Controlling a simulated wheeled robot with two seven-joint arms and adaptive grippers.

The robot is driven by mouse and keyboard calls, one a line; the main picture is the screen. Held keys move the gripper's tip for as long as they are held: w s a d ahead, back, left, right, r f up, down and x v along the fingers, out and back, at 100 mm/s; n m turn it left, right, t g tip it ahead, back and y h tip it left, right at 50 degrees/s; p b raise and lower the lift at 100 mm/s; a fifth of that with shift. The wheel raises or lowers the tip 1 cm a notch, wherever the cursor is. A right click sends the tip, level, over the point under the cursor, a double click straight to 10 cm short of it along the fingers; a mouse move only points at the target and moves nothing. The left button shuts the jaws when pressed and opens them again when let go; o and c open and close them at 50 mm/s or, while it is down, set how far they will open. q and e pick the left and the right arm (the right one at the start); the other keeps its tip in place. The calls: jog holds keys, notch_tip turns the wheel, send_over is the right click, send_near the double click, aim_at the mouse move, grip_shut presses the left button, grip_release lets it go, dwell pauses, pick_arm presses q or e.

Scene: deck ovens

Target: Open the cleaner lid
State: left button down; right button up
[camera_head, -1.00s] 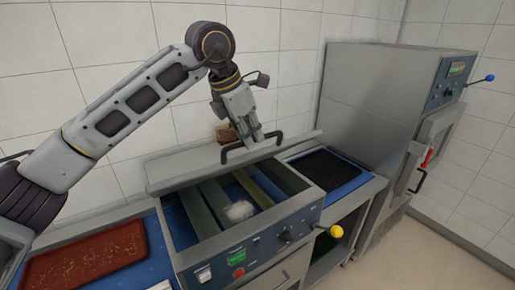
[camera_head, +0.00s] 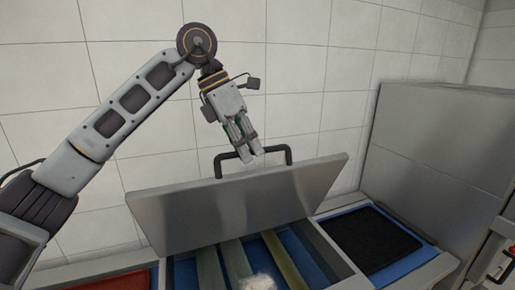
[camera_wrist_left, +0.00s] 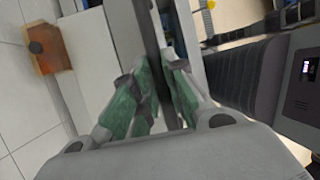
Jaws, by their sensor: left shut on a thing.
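The cleaner lid (camera_head: 240,208) is a grey metal panel, raised at a steep tilt over the blue-lined cleaner box. Its black handle (camera_head: 289,156) stands up from its top edge. My left gripper (camera_head: 255,156) points down at the middle of this handle and is shut on it. In the left wrist view, the green-padded fingers (camera_wrist_left: 158,95) close on either side of the dark handle bar (camera_wrist_left: 151,40). Where the pads touch the bar is partly hidden. My right gripper is not in view.
The open box shows several slats (camera_head: 236,262) and a white lump (camera_head: 258,283). A black mat (camera_head: 372,238) on a blue surface lies to the right, beside a tall grey cabinet (camera_head: 435,150). A red tray (camera_head: 110,281) is at lower left. The tiled wall stands behind.

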pick_arm(q)
jog(key=shift+w+a+f, duration=0.2)
jog(key=shift+w+f, duration=0.1)
jog(key=shift+f, duration=0.15)
jog(key=c, duration=1.6)
grip_release()
jog(key=shift+c, duration=0.2)
jog(key=shift+o, duration=0.9)
jog(key=shift+w, duration=0.35)
jog(key=shift+s+d+r, duration=0.1)
jog(key=shift+s+r, duration=0.15)
jog(key=shift+s, duration=0.1)
jog(key=v, duration=1.2)
jog(key=shift+w, duration=0.2)
